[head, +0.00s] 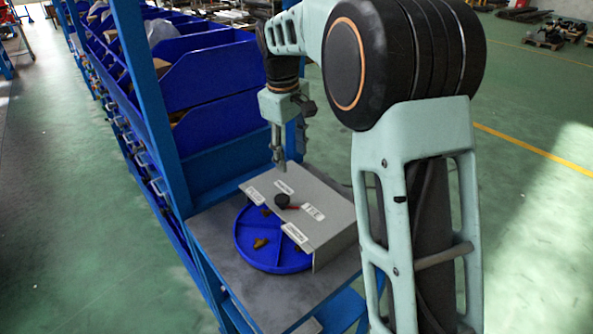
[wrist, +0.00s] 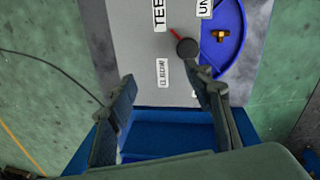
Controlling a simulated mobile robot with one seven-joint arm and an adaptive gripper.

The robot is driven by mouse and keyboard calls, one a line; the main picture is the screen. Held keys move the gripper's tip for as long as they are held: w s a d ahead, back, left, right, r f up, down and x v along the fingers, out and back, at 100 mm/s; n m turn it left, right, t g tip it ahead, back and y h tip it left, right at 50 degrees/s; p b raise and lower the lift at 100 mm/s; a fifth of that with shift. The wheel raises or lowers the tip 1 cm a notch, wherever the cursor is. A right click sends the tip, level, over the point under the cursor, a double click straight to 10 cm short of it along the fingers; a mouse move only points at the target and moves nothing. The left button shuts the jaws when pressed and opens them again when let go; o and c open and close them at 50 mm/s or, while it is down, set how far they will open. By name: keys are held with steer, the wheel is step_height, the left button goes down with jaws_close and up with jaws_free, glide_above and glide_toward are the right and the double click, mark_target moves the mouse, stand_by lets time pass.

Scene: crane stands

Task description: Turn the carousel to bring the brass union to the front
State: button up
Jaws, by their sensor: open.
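A blue round carousel (head: 243,238) sits on a grey bench, partly under a grey cover plate (head: 325,215). Brass-coloured fittings lie in its uncovered part, one (head: 261,243) near the front; in the wrist view a brass fitting (wrist: 220,35) lies beside a label starting "UN". I cannot tell which fitting is the union. A black knob (head: 281,201) on the plate has a red pointer toward the "TEE" label (head: 313,212); the knob (wrist: 187,47) also shows in the wrist view. My gripper (head: 280,163) is open and empty over the plate's back edge, its right finger (wrist: 215,100) appearing close to the knob.
A blue rack with bins (head: 215,75) stands behind and left of the bench (head: 225,262). A blue post (head: 150,100) rises at the bench's left. The green floor to the right is open.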

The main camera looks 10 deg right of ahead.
mark_target(282, 198)
steer(key=shift+n+g+y, duration=0.3)
steer(key=shift+g+y, duration=0.2)
steer(key=shift+g, duration=0.1)
steer(key=a+f, duration=0.1)
steer(key=f, duration=0.2)
steer(key=s+f, duration=0.1)
steer(key=f, duration=0.3)
steer(key=s+a+f, duration=0.1)
steer(key=f, duration=0.2)
steer(key=shift+a+f+p, duration=0.35)
steer(key=shift+p, duration=0.05)
steer(key=shift+c, duration=0.2)
jaws_close()
